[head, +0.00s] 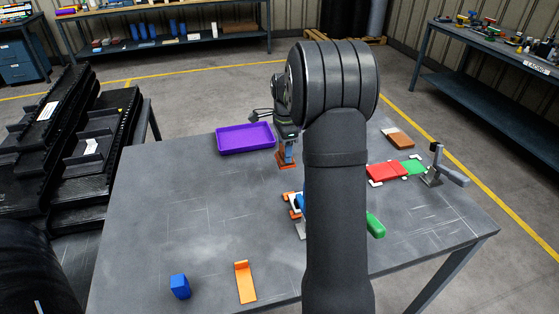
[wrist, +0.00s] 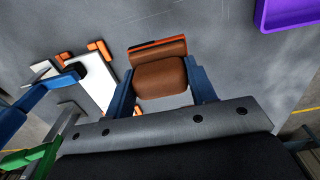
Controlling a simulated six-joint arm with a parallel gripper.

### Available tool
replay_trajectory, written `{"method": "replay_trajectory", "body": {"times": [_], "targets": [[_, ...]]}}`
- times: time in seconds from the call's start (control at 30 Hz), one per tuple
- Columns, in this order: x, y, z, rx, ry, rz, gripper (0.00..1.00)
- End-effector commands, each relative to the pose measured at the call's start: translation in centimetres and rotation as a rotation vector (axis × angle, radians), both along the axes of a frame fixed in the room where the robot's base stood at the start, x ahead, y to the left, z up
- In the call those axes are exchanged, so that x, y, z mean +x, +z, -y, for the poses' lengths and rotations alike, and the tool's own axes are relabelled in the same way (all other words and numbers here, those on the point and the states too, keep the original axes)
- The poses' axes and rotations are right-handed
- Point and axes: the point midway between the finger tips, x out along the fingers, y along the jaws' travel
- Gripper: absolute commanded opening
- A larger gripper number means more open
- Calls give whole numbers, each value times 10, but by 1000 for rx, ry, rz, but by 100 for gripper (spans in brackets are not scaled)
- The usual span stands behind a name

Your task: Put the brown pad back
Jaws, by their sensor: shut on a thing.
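The brown pad (wrist: 160,78) is between the two blue fingers of my gripper (wrist: 162,90), which is shut on it. In the wrist view an orange strip (wrist: 157,44) runs along the pad's far edge. In the head view my gripper (head: 287,150) is low over the table, just right of the purple tray, with orange-brown (head: 287,161) showing at its fingertips. I cannot tell whether the pad touches the table. Another brown block (head: 400,141) with a pale end lies at the back right of the table.
The purple tray (head: 245,139) looks empty. A white fixture with orange corners (wrist: 95,87) is beside my gripper. Red (head: 386,171) and green (head: 414,167) pads lie beside a grey clamp (head: 437,174). A blue block (head: 180,287) and orange bracket (head: 245,282) lie at the front.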

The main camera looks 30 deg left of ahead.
Motion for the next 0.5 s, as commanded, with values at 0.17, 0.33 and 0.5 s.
{"method": "replay_trajectory", "body": {"times": [0.17, 0.33, 0.5], "targets": [[-1, -10, -18, 1, 0, 1, 26], [-2, -23, -19, -1, 0, -1, 26], [-2, -48, -19, 0, 0, 0, 26]]}}
